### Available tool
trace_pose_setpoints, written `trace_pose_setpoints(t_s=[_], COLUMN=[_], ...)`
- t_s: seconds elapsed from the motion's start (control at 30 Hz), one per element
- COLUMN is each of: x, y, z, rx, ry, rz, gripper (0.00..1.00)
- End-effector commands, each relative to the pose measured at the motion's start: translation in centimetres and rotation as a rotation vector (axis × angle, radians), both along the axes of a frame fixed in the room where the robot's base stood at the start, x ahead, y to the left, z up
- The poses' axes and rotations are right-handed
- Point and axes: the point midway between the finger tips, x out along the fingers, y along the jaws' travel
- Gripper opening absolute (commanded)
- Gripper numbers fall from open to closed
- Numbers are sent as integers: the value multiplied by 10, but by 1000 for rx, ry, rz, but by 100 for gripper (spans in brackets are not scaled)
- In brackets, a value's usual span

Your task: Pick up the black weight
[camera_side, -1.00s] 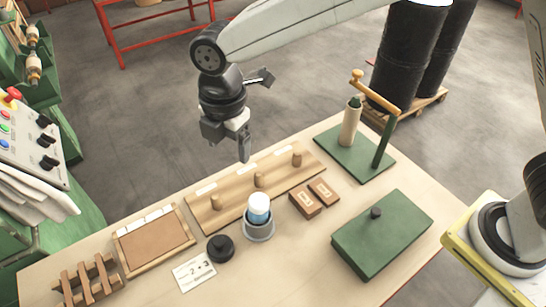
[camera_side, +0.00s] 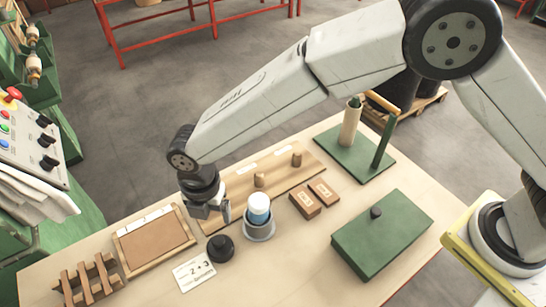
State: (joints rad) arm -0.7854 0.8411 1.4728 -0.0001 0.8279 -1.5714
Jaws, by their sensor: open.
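The black weight (camera_side: 220,248) is a round dark disc with a small knob on top. It stands upright on the table, beside a white card. My gripper (camera_side: 222,218) is low over the left end of the wooden peg board, just behind the weight in the picture. It is apart from the weight as far as I can tell, with nothing seen between its fingers. The arm and wrist hide the board's left peg and part of the board.
A white and blue cylinder in a grey cup (camera_side: 259,222) stands right of the weight. The wooden peg board (camera_side: 290,172), a framed tray (camera_side: 155,240), a wooden rack (camera_side: 88,281), two brown blocks (camera_side: 306,203), a green box (camera_side: 382,236) and a green stand (camera_side: 350,160) surround it.

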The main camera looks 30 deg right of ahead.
Motion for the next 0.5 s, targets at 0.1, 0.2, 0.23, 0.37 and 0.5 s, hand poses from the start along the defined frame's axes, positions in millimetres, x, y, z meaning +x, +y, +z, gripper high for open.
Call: trace_pose_setpoints(t_s=[0.1,0.2,0.23,0.37,0.5], x=[0,0,0,0,0], y=[-1,0,0,0,0], z=[-29,-42,-44,-48,-50], rx=[-3,-1,-1,1,0], ry=[3,1,1,-1,0], rz=[-1,-1,-1,-1,-1], gripper=[84,84,84,84,84])
